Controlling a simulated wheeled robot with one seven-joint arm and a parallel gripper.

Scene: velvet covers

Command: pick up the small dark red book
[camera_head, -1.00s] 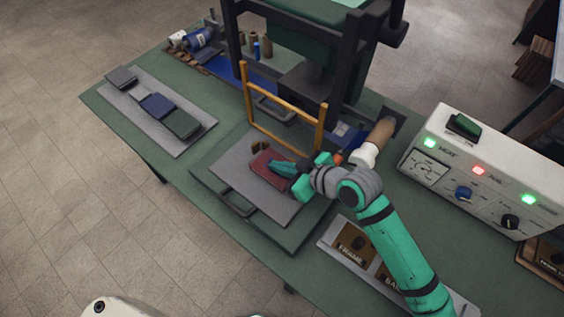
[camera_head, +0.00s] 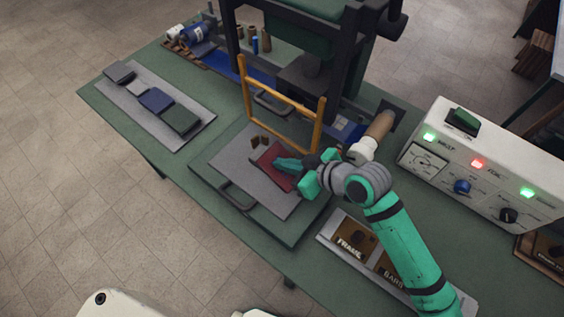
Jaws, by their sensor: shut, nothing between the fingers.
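The small dark red book (camera_head: 273,166) lies flat on the grey plate (camera_head: 231,158) of the press bed. My gripper (camera_head: 280,164) is at the book, its teal fingers over the book's upper right part. The fingers look closed with nothing between them. They hide part of the book, and I cannot tell whether they touch its cover.
A yellow frame (camera_head: 285,97) stands upright just behind the plate, close to my gripper. The dark press (camera_head: 310,75) rises behind it. A tray (camera_head: 190,133) with several dark books lies at left. A white control box (camera_head: 480,165) stands at right.

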